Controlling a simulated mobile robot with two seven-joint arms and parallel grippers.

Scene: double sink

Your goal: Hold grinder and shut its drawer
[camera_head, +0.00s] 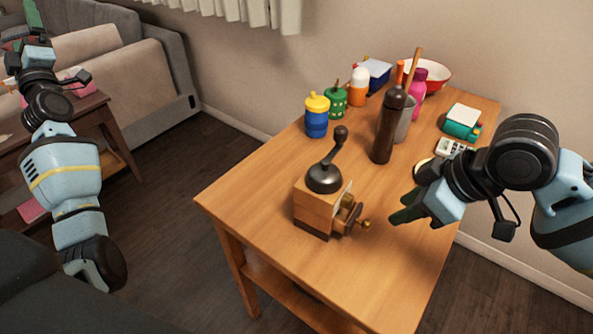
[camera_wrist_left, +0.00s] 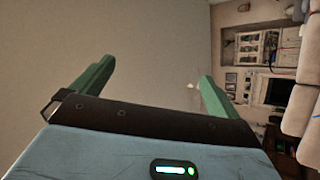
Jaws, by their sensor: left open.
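The wooden grinder (camera_head: 312,207) stands upright near the front of the table, with a dark metal dome and a crank ending in a dark knob. Its small drawer (camera_head: 347,216) with a brass knob sticks out on the right side. My right gripper (camera_head: 400,211) is just right of the drawer, apart from the knob in the picture; its green fingers overlap, so its opening is unclear. My left gripper (camera_head: 31,14) is raised at the far upper left, well away from the table. In the left wrist view its two fingers (camera_wrist_left: 155,78) are spread and empty.
On the wooden table (camera_head: 265,190), a dark brown mill (camera_head: 387,128), a blue-yellow cup (camera_head: 317,116) and several bottles stand behind the grinder. A calculator-like item (camera_head: 452,148) and teal box (camera_head: 463,121) lie right. The table's left front is clear. A sofa (camera_head: 150,75) stands left.

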